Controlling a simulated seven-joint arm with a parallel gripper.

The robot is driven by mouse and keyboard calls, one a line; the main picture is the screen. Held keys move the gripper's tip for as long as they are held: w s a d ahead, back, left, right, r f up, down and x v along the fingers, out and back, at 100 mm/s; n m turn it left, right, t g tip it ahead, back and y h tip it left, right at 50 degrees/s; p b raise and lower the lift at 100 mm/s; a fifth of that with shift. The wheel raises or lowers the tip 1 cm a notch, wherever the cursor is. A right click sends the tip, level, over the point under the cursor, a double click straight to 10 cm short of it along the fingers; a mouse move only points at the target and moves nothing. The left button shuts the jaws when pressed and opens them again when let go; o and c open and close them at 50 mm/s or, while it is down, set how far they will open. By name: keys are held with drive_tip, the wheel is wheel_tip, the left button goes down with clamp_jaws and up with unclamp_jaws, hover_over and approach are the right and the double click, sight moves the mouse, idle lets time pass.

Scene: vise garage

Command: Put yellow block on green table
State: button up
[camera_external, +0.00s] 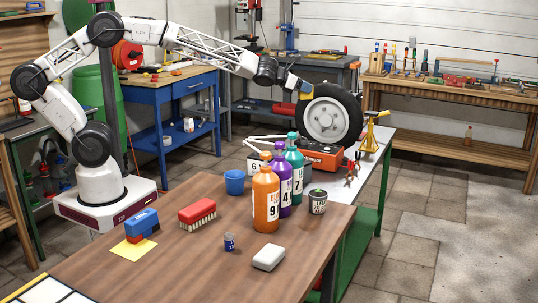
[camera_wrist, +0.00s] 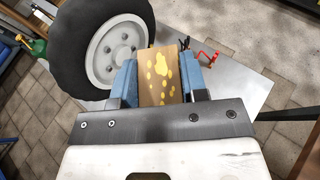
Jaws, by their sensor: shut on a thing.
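My gripper (camera_external: 299,86) is raised above the green table, beside the wheel. In the wrist view, its blue fingers (camera_wrist: 168,82) are shut on the yellow block (camera_wrist: 158,80), whose visible face is tan with yellow patches. A bit of the block (camera_external: 306,88) shows yellow in the external view. The green table (camera_external: 372,158) has a pale grey top and green legs, and its top (camera_wrist: 222,75) shows below the block in the wrist view. The block is held up; its exact height over the top cannot be told.
A wheel (camera_external: 327,120) stands upright over a red-orange machine (camera_external: 322,156) on the green table, close to my gripper. A yellow stand (camera_external: 370,134) and red-handled tool (camera_external: 352,168) are nearby. Bottles, including an orange one (camera_external: 266,198), stand on the brown table (camera_external: 185,255) in front.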

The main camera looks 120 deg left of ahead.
drive_tip(key=shift+r, duration=0.1)
idle(0.3)
drive_tip(key=shift+r, duration=2.4)
drive_tip(key=shift+w, duration=0.1)
drive_tip(key=shift+w+d, duration=0.15)
drive_tip(key=shift+w, duration=0.1)
drive_tip(key=shift+w+d+n+g+y, duration=1.15)
drive_tip(key=shift+w+d+n+g, duration=1.55)
drive_tip(key=shift+w, duration=1.95)
drive_tip(key=shift+w+d+n+g+y, duration=1.15)
drive_tip(key=shift+w+d+n+g, duration=1.55)
drive_tip(key=shift+w, duration=1.9)
wheel_tip(320, 180, down, 26)
drive_tip(key=shift+d+m, duration=0.25)
drive_tip(key=shift+m, duration=0.15)
drive_tip(key=shift+f, duration=0.1)
drive_tip(key=shift+f, duration=3.05)
